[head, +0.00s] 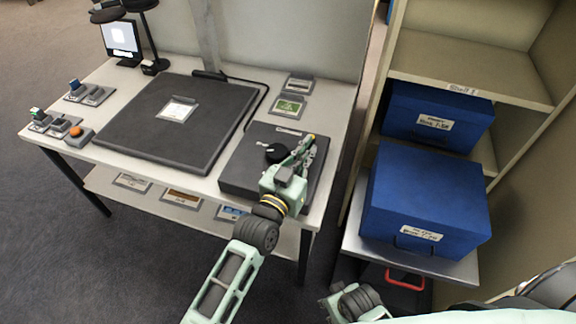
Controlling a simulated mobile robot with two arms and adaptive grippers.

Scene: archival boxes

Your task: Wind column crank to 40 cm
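A dark grey control box (236,177) sits at the right front of the white table. A round black knob (275,153) with a short white mark is on its top; I cannot tell whether this is the crank. My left gripper (304,147) reaches over the right part of the box, just right of the knob. Its fingers point away from me, and a small orange-yellow spot shows at their tips. The fingers overlap in this view, so I cannot tell whether they are apart or hold a handle. A grey column (205,35) rises behind the baseboard.
A dark baseboard (130,125) with a white card (177,109) fills the table's middle. A cable, switches and an orange button (76,132) lie around it. Blue boxes (425,190) stand right, one on a cart, one on a shelf. Grey floor is clear at left.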

